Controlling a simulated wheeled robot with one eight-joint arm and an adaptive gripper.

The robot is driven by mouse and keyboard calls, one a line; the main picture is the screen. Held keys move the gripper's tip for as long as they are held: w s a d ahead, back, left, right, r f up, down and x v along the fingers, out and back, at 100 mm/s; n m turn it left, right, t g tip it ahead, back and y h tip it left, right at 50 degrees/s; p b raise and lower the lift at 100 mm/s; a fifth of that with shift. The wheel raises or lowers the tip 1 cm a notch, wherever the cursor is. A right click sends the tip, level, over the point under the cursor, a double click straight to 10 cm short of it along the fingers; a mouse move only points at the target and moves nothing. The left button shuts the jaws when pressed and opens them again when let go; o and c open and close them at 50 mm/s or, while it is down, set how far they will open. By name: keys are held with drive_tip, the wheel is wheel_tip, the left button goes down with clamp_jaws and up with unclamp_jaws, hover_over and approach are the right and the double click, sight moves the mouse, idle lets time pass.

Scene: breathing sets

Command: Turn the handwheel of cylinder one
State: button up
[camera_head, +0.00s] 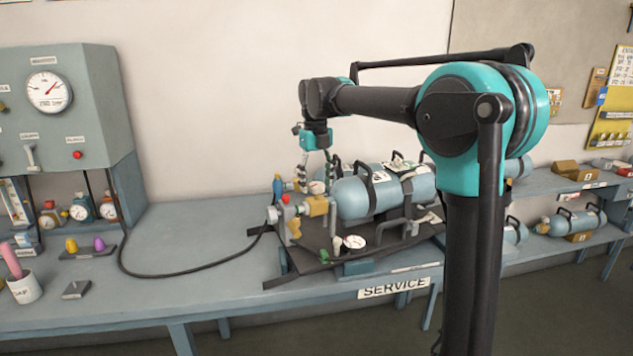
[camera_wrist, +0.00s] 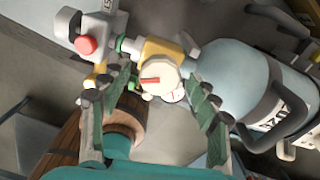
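A pale blue cylinder (camera_head: 361,198) lies on its side on the service bench, with a brass-yellow valve block (camera_head: 315,206) at its left end. A cream round handwheel (camera_wrist: 158,76) with a red bar sits on that block; in the head view, it (camera_head: 316,187) shows below my gripper. My gripper (camera_head: 315,172) points down over the valve. Its fingers are apart, one on each side of the handwheel in the wrist view (camera_wrist: 157,84). I cannot tell whether they touch it. No number reads clearly on the cylinder.
A second cylinder lies behind, partly hidden. A red button (camera_wrist: 87,45) and grey fitting sit left of the valve. A black hose (camera_head: 190,273) runs left to the gauge panel (camera_head: 75,100). The bench (camera_head: 200,230) left of the cylinders is mostly clear.

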sight(316, 184)
wheel_tip(316, 184, up, 12)
idle(0.7)
